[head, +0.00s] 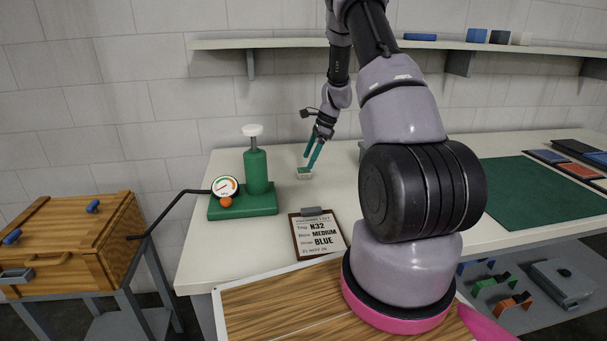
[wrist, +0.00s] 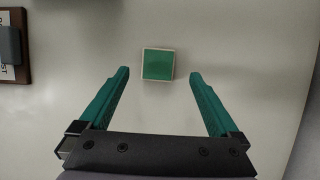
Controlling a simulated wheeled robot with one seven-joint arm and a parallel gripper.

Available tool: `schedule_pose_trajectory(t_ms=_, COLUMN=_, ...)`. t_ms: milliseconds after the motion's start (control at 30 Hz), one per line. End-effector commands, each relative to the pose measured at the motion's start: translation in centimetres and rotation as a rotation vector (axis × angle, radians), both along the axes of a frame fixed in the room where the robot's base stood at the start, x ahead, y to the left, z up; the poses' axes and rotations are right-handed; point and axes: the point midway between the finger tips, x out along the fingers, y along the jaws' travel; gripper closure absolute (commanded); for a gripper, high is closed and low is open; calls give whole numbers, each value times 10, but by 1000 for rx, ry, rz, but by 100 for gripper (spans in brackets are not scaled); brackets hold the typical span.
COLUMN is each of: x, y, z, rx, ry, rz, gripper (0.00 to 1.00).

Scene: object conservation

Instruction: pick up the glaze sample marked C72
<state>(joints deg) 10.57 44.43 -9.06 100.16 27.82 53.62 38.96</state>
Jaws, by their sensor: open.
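A small square glaze sample (head: 304,173) with a green top and pale edges lies on the white table. In the wrist view the green sample (wrist: 158,64) sits between the lines of the two fingers, around and just past their tips. No marking is legible on it, so I cannot tell whether it is C72. My gripper (head: 309,155) has teal fingers and is close to the sample in the head view. In the wrist view my gripper (wrist: 159,74) is spread wide with nothing held.
A green press (head: 255,172) with a gauge (head: 226,187) stands left of the sample. A clipboard (head: 318,236) reading N32, MEDIUM, BLUE lies nearer. A green mat (head: 540,197) is at right. A wall shelf (head: 300,43) runs above. The table around the sample is clear.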

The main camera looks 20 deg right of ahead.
Motion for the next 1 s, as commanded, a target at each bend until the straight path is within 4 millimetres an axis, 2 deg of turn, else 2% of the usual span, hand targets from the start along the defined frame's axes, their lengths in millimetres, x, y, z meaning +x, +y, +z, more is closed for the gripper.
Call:
schedule_pose_trajectory(t_ms=100, x=-1, y=8, z=-19, rx=1, ry=4, rz=2, gripper=3)
schedule_pose_trajectory(t_ms=233, x=0, y=15, z=-35, rx=1, ry=2, rz=2, gripper=3)
schedule_pose_trajectory(t_ms=533, x=2, y=17, z=-41, rx=0, ry=1, rz=0, gripper=3)
schedule_pose_trajectory(t_ms=567, x=2, y=17, z=-41, rx=0, ry=1, rz=0, gripper=6)
schedule_pose_trajectory(t_ms=600, x=2, y=17, z=-41, rx=0, ry=1, rz=0, gripper=22)
schedule_pose_trajectory(t_ms=767, x=2, y=17, z=-41, rx=0, ry=1, rz=0, gripper=83)
schedule_pose_trajectory(t_ms=800, x=1, y=17, z=-40, rx=0, ry=1, rz=0, gripper=98)
schedule_pose_trajectory(t_ms=1000, x=2, y=17, z=-40, rx=0, ry=1, rz=1, gripper=98)
